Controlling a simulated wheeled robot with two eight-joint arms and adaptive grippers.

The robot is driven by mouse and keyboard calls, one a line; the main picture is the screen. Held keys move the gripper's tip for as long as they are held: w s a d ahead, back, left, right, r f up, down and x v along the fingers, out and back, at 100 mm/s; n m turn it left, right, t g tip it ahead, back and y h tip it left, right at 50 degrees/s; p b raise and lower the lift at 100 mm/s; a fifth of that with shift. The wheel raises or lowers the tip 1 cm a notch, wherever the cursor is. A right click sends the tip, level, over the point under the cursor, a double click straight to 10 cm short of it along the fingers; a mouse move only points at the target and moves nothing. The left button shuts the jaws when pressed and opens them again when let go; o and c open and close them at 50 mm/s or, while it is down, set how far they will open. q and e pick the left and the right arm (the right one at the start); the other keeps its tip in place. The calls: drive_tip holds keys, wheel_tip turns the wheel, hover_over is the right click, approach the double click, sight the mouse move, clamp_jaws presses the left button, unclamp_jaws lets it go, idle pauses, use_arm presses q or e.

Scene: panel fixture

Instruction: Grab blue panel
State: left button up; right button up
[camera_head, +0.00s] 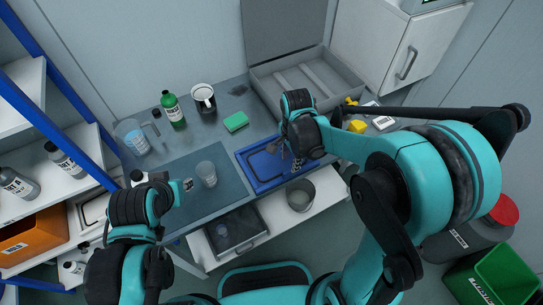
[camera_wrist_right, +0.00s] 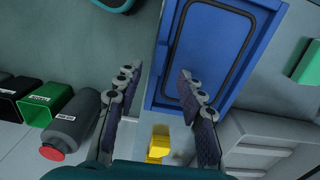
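The blue panel (camera_head: 260,170), a flat rectangular piece with a dark inner outline, lies at the right front part of the grey table. My right gripper (camera_head: 284,156) is over the panel's far right part and hides some of it. In the right wrist view the panel (camera_wrist_right: 208,45) fills the upper middle. There the right gripper (camera_wrist_right: 160,70) is open, its two fingers apart. The right finger overlaps the panel and the panel's left edge shows between the fingers. I cannot tell whether they touch. My left gripper (camera_head: 187,185) is near the mat's left side; its fingers are too small to read.
A clear cup (camera_head: 206,174) stands on the dark mat left of the panel. An open grey case (camera_head: 336,97) is at the back right. Yellow items (camera_head: 357,126) lie right.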

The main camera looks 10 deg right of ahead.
sight(289, 171)
wheel_tip(289, 171, down, 3)
drive_tip(key=shift+r+b, duration=0.1)
drive_tip(key=shift+b, duration=0.45)
wheel_tip(289, 171, down, 5)
drive_tip(key=shift+d+f+b, duration=0.1)
drive_tip(key=shift+b, duration=1.15)
clamp_jaws()
